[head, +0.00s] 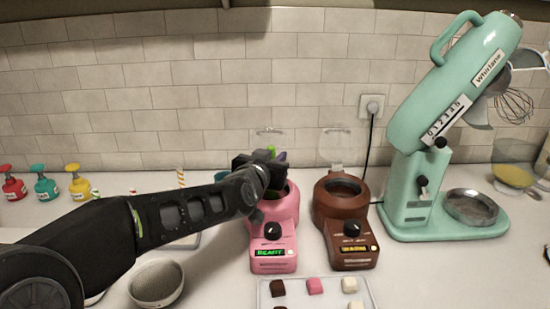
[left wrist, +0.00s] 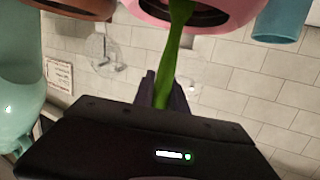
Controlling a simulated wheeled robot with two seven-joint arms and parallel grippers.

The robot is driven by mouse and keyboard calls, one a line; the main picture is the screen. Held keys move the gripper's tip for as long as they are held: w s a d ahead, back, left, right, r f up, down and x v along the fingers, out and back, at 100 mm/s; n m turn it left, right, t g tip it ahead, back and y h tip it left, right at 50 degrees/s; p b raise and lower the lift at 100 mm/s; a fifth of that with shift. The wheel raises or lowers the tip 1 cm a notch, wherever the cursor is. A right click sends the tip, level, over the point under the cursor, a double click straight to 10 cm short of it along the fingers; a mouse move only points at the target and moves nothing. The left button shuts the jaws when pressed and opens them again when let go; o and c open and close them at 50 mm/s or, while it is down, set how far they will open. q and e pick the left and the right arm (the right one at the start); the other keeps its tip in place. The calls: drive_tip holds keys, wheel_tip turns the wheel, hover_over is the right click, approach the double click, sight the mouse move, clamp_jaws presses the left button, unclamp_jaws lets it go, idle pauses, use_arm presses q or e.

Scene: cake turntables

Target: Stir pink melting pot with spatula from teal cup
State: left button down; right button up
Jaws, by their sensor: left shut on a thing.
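The pink melting pot (head: 288,212) stands on the counter, with a lit green display on its front. My left gripper (head: 270,165) is over the back of its opening and shut on the green spatula (head: 271,150). In the left wrist view, the spatula (left wrist: 176,50) runs from between the fingers (left wrist: 164,92) into the opening of the pink pot (left wrist: 235,18). Its far end is hidden inside the pot. The teal cup (left wrist: 280,22) shows at the upper right of the wrist view; in the head view my arm mostly hides it. My right gripper is not in view.
A brown melting pot (head: 345,215) stands close on the right, with a teal stand mixer (head: 420,190) beyond it. A tray (head: 330,284) of small cubes lies in front. A grey bowl (head: 157,284) and several coloured bottles (head: 45,186) are on the left.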

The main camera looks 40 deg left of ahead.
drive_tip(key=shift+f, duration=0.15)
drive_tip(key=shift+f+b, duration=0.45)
drive_tip(key=shift+b, duration=0.1)
idle(0.5)
